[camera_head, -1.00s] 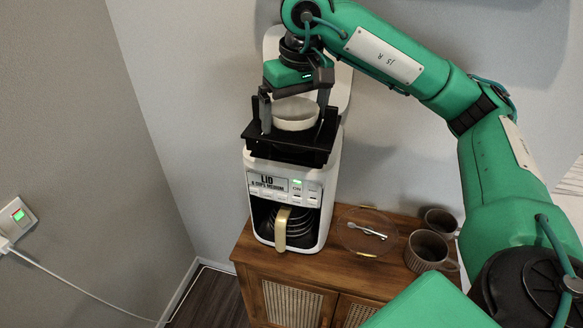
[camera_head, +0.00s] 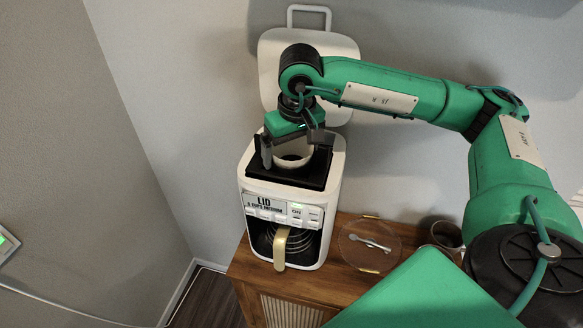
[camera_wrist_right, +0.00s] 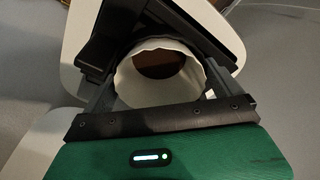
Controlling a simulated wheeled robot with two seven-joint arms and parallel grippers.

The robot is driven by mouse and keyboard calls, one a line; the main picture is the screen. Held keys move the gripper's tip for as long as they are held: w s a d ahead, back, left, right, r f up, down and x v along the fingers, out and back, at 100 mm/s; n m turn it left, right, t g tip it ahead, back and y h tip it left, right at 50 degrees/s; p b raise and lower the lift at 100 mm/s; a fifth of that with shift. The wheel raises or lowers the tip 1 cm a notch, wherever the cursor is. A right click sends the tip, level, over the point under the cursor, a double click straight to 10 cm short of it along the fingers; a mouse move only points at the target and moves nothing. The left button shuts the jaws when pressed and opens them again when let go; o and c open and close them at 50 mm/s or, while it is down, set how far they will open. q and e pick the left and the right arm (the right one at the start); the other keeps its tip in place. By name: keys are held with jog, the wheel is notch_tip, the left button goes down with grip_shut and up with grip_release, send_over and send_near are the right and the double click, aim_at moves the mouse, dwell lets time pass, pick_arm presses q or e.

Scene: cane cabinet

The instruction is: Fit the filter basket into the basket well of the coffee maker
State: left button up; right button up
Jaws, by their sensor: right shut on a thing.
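The white coffee maker (camera_head: 333,185) stands on the cabinet with its lid (camera_head: 338,52) raised at the back. My left gripper is not in view.
A glass plate with a spoon (camera_head: 372,243) lies right of the machine, and a dark mug (camera_head: 447,237) stands farther right. A carafe with a gold handle (camera_head: 281,247) is in the machine's front. A wall rises close behind.

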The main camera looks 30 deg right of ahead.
notch_tip(320, 180, down, 3)
jog(key=shift+r, duration=0.2)
jog(key=shift+f+p, duration=0.35)
jog(key=shift+f, duration=0.2)
notch_tip(320, 180, down, 3)
jog(key=shift+f+p, duration=0.15)
jog(key=shift+p, duration=0.35)
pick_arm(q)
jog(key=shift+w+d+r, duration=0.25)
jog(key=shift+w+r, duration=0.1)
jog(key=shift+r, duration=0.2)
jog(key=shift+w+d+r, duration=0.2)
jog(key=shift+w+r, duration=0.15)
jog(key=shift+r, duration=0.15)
pick_arm(e)
jog(key=shift+f, duration=0.1)
jog(key=shift+f, duration=0.15)
jog(key=o, duration=0.7)
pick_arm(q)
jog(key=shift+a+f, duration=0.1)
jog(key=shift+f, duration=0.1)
